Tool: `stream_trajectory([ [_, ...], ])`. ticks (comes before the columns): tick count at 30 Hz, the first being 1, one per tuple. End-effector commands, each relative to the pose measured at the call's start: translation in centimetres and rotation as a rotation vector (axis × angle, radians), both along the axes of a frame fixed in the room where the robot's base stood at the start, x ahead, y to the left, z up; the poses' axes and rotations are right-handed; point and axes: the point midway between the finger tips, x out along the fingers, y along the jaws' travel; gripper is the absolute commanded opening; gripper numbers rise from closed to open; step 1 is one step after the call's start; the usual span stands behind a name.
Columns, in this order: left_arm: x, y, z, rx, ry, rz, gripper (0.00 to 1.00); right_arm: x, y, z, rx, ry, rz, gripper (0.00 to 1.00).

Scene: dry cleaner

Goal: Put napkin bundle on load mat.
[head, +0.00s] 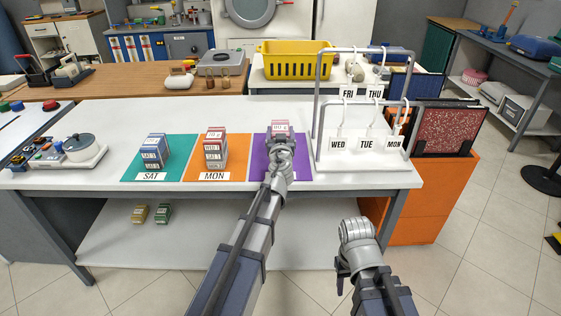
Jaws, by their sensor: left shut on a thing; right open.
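My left gripper (281,146) is over the purple mat (262,167) and is shut on a small pink-and-white labelled bundle (281,127). The gripper hides most of this bundle, and I cannot tell whether it touches the mat. The purple mat's label is mostly hidden by my arm. A teal mat (131,173) marked SAT carries a stack of blue-and-white bundles (152,152). An orange mat (238,172) marked MON carries a stack of red-and-white bundles (214,150). My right gripper (357,228) is open and empty in front of the table.
A yellow basket (297,62) stands behind.

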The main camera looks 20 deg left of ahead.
Motion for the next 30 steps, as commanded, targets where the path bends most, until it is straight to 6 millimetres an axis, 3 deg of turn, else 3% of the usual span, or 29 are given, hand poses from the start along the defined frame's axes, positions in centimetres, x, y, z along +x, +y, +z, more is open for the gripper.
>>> stream_trajectory([
  [8, 0.0, 0.0, -1.3, 0.0, 0.0, 0.0, 0.2, 0.0, 0.0, -1.3, 0.0, 0.0, 0.0, 0.5],
  [19, 0.0, 0.0, -6.6, 0.0, 0.0, 0.0, 0.2, 0.0, 0.0, -6.6, 0.0, 0.0, 0.0, 0.5],
  [26, 0.0, 0.0, -6.8, 0.0, 0.0, 0.0, 0.2, 0.0, 0.0, -6.8, 0.0, 0.0, 0.0, 0.5],
  [30, 0.0, 0.0, -7.8, 0.0, 0.0, -0.001, 0.2, 0.0, 0.0, -7.8, 0.0, 0.0, 0.0, 0.5],
])
